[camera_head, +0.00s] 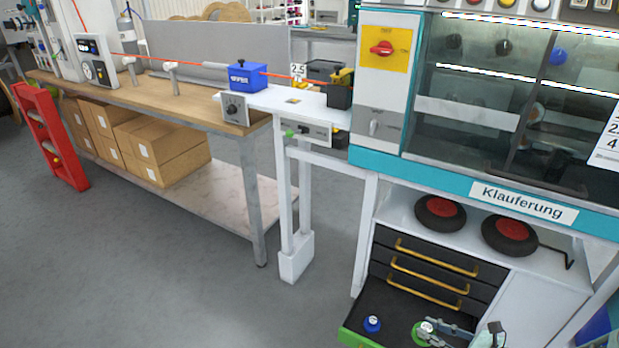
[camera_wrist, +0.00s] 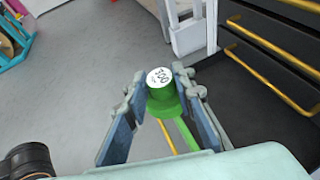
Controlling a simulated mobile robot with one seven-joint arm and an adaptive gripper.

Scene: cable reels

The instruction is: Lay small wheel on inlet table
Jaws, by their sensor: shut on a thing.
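A small green wheel (camera_wrist: 162,90) with a white top marked with black figures sits between my gripper's fingers (camera_wrist: 160,95). It also shows in the head view (camera_head: 424,331) at the open bottom drawer (camera_head: 395,312). My gripper (camera_head: 432,334) is shut on it; whether it still touches the drawer floor I cannot tell. A small blue wheel (camera_head: 372,323) with a white top stands in the same drawer, left of it. A narrow white table (camera_head: 283,101), seemingly the inlet table, stands between the wooden bench and the machine. It carries a blue box (camera_head: 247,77).
The teal and white machine (camera_head: 385,150) rises behind the drawer. Closed drawers with yellow handles (camera_head: 430,275) are above the open one, and two black wheels with red hubs (camera_head: 441,212) lie on a shelf. A red cable runs above the wooden bench (camera_head: 190,100).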

